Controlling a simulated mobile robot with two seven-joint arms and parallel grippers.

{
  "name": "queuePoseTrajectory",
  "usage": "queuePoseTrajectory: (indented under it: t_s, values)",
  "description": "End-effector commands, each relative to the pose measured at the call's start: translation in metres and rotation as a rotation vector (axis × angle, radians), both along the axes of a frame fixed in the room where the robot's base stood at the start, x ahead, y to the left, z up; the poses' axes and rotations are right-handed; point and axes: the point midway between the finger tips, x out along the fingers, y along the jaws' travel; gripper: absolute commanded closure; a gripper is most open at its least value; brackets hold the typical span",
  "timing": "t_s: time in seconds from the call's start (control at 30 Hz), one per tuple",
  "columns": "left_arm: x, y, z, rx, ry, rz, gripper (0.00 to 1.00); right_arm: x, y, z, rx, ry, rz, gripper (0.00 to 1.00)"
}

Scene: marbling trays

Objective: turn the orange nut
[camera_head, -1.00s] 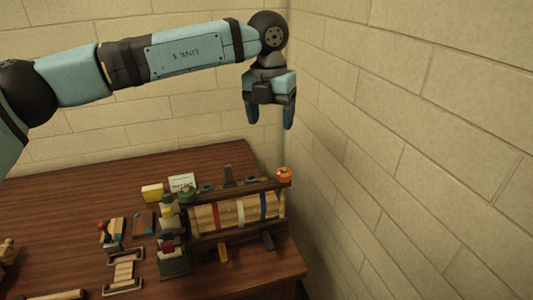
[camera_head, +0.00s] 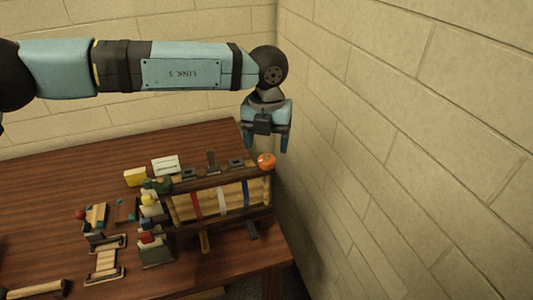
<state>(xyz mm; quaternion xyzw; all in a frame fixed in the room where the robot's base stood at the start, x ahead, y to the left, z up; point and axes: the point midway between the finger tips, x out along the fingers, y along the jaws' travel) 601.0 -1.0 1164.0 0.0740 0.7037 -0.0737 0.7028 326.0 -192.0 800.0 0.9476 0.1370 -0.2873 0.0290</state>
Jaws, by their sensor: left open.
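The orange nut (camera_head: 266,161) sits at the right end of the top rail of a wooden frame (camera_head: 220,181) on the table. Its top face is in view. My left gripper (camera_head: 266,142) points down with its two fingers apart, above and slightly behind the nut in the picture. One finger shows to the right of the nut and the other to its left. It looks empty, and I cannot tell its exact height above the nut. My right gripper does not show.
The frame holds wooden rollers with red, white and blue bands. A green knob (camera_head: 163,185), a yellow block (camera_head: 135,176) and a white card (camera_head: 166,165) are at its left. The brick wall (camera_head: 390,150) rises close on the right. The brown table (camera_head: 60,195) has free room at left.

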Motion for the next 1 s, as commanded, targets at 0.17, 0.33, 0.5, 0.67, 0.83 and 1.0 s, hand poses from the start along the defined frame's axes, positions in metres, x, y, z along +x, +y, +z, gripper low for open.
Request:
queuePoseTrajectory:
  t_s: [0.17, 0.33, 0.5, 0.67, 0.83, 1.0]
  values:
    - [0.0, 0.0, -0.03, 0.0, 0.001, 0.0, 0.31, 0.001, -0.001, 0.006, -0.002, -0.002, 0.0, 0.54]
    - [0.0, 0.0, -0.045, 0.0, 0.0, 0.0, 0.31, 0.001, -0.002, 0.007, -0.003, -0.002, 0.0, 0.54]
    - [0.0, 0.0, -0.049, 0.0, -0.001, 0.0, 0.31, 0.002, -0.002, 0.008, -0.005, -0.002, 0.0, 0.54]
    - [0.0, 0.0, -0.049, 0.0, -0.001, 0.0, 0.31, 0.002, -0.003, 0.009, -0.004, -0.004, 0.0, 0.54]
    - [0.0, 0.0, -0.049, 0.0, -0.001, 0.0, 0.68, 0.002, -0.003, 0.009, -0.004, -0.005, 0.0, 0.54]
    - [0.0, 0.0, -0.049, 0.0, -0.001, -0.001, 0.8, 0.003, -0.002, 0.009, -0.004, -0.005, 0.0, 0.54]
